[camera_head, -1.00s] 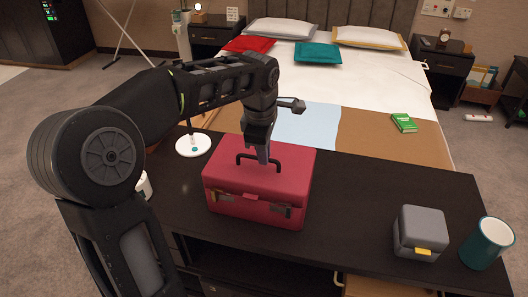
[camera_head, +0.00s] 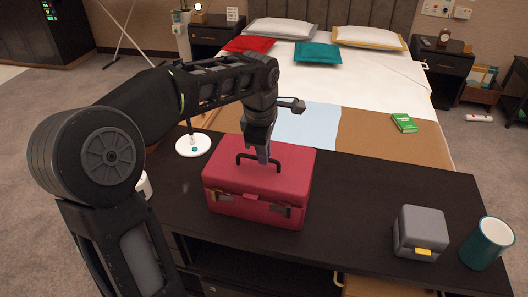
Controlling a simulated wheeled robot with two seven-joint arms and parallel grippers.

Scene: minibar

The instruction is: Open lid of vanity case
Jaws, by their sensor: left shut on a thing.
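The red vanity case (camera_head: 257,192) stands on the dark table in the middle of the head view. Its lid is closed, with a black handle (camera_head: 246,156) standing up on top and latches on the front face. The fingertips are small in the picture and partly hidden. My right gripper does not show.
A grey box (camera_head: 419,231) with a yellow clasp and a teal mug (camera_head: 487,243) stand at the right of the dark table (camera_head: 360,210). The bed (camera_head: 375,90) lies beyond. The table between case and grey box is clear.

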